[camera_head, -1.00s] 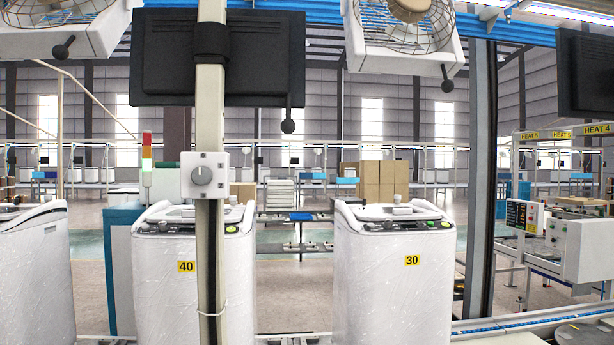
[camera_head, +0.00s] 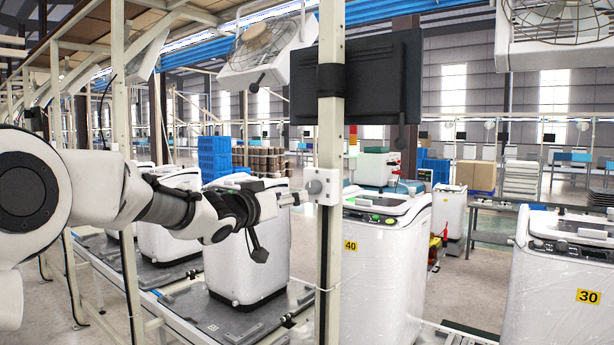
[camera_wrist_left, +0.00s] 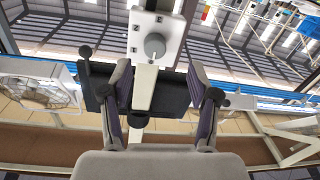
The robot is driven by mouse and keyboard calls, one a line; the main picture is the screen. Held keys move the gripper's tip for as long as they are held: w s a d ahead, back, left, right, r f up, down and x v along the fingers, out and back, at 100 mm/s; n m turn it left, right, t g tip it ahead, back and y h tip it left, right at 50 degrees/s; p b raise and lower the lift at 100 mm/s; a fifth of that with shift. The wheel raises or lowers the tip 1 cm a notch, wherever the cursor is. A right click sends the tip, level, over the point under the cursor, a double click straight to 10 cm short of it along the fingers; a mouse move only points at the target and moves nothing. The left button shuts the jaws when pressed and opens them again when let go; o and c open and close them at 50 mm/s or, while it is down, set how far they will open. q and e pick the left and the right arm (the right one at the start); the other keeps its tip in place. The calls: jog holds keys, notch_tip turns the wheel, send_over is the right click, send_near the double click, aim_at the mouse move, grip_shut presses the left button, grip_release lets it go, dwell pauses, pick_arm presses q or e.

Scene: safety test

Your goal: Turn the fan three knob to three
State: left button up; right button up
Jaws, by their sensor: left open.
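A grey round knob (camera_head: 315,187) sits on a small white box (camera_head: 330,186) fixed to a pale upright post. My left gripper (camera_head: 292,198) comes in from the left close to the knob. In the left wrist view its two fingers (camera_wrist_left: 160,76) are spread apart and empty, with the knob beyond them, a little above the gap between the tips. The knob's exact pointing is unclear. My right gripper is not in view.
A dark monitor (camera_head: 385,78) hangs on the post above the knob box. A caged fan (camera_head: 262,48) hangs upper left and another fan (camera_head: 550,30) upper right. White washer-like machines, one labelled 40 (camera_head: 380,262), stand behind and beside the post.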

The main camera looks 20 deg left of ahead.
aim_at(310, 188)
pick_arm(q)
jog(key=w, duration=0.1)
jog(key=w+d+r+p, duration=0.1)
jog(key=w+r+p, duration=0.1)
jog(key=shift+d, duration=0.35)
jog(key=x, duration=0.1)
jog(key=p+x, duration=0.1)
jog(key=x, duration=0.1)
jog(key=p+x, duration=0.1)
jog(key=shift+w+f, duration=0.3)
jog(key=shift+w, duration=0.05)
jog(key=shift+w+a+f, duration=0.1)
jog(key=shift+w, duration=0.1)
jog(key=shift+s, duration=0.2)
jog(key=c, duration=0.9)
grip_shut()
